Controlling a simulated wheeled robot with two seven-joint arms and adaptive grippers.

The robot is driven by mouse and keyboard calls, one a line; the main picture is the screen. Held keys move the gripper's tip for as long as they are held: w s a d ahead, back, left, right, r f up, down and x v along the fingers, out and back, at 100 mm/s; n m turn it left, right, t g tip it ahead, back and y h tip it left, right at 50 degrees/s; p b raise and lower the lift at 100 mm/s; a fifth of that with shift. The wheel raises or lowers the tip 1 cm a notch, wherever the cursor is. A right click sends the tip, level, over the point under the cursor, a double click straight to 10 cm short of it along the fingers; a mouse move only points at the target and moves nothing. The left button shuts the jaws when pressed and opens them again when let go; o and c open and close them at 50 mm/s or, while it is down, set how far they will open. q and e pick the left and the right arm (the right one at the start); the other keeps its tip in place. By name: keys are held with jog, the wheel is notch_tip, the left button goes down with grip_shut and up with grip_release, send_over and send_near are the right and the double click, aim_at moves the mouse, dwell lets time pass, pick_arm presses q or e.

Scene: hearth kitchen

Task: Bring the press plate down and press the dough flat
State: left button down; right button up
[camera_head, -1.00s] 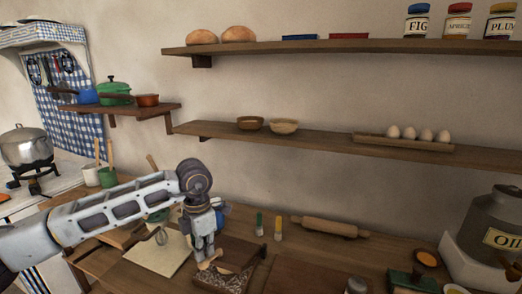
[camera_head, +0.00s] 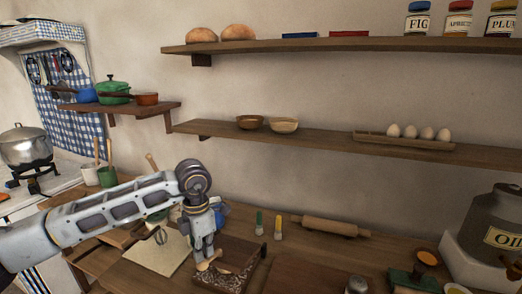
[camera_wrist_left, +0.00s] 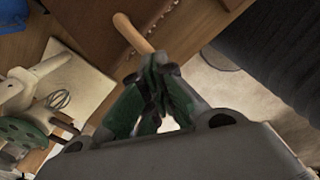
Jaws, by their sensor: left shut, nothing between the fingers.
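The press is a dark brown wooden plate (camera_head: 240,254) with a speckled front edge, low on the counter in the head view. It also shows at the top of the left wrist view (camera_wrist_left: 150,15), with a pale wooden handle (camera_wrist_left: 131,33) sticking out. My left gripper (camera_head: 204,262) points down at the press's front left, at the handle. In the left wrist view its fingers (camera_wrist_left: 158,62) are closed together beside the handle's end, with nothing between them; whether they touch it I cannot tell. I cannot make out any dough. My right gripper is not in view.
A pale board with a whisk (camera_head: 160,237) lies left of the press. A large oil can (camera_head: 490,225) stands at far right. Shelves hang above.

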pick_arm(q)
jog(key=shift+s+a+f, duration=0.1)
jog(key=shift+s+f, duration=0.15)
jog(key=shift+s+a+f+b, duration=0.15)
jog(key=shift+s+f+b, duration=0.15)
jog(key=shift+b, duration=0.2)
dwell(0.4)
dwell(0.5)
jog(key=shift+s+a+f+b, duration=0.1)
jog(key=shift+s+f+b, duration=0.1)
jog(key=shift+f+b, duration=0.25)
jog(key=shift+s+f, duration=0.1)
jog(key=shift+f, duration=0.05)
dwell(1.0)
jog(key=shift+s+a+f+b, duration=0.1)
jog(key=shift+s+f+b, duration=0.2)
jog(key=shift+f+b, duration=0.55)
jog(key=shift+s+a+f+b, duration=0.1)
jog(key=shift+s+f+b, duration=0.2)
jog(key=shift+f+b, duration=0.5)
dwell(1.9)
jog(key=shift+s+a+f+b, duration=0.1)
jog(key=shift+s+a+b, duration=0.05)
jog(key=shift+b, duration=0.45)
